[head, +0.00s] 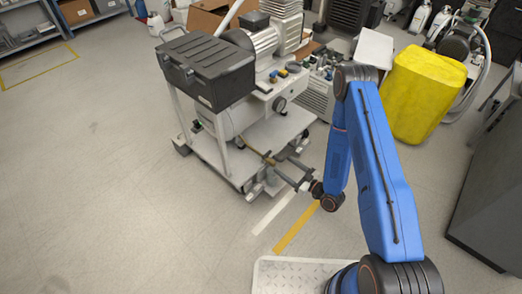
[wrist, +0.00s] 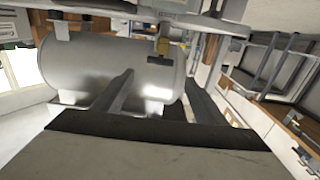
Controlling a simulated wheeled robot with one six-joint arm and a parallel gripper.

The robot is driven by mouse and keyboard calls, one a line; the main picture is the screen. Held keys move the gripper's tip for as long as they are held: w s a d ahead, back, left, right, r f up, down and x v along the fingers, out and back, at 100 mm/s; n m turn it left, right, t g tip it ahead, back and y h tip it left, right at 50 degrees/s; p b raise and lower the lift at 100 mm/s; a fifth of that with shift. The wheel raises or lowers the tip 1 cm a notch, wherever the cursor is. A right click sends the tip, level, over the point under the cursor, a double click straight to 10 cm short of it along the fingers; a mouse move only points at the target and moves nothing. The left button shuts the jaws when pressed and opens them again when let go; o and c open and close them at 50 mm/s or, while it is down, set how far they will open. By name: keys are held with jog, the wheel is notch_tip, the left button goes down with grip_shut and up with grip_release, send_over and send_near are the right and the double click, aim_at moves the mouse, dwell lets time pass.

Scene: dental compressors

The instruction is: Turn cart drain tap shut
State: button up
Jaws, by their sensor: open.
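The cart (head: 228,165) carries a silver tank (head: 226,122) under a dark case and a motor. In the wrist view the tank (wrist: 95,62) lies across the middle. A small brass drain tap (wrist: 163,46) with a dark handle (wrist: 159,66) shows in front of the tank's right part. My gripper (wrist: 159,80) is open, one finger to each side of the tap in the picture, with nothing held. The tap is beyond the fingertips, with no contact visible. In the head view my gripper (head: 279,163) is at the cart's near right side; the tap is too small to make out clearly.
The dark case (head: 205,70) tops the cart. A yellow covered object (head: 422,95) stands right of it, and a grey cabinet (head: 490,205) is at the right edge. Shelves (head: 25,30) stand at the back left. The floor at left and front is clear.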

aim_at(261, 154)
jog(key=x, duration=1.5)
jog(key=shift+w+a, duration=0.25)
jog(key=c, duration=1.1)
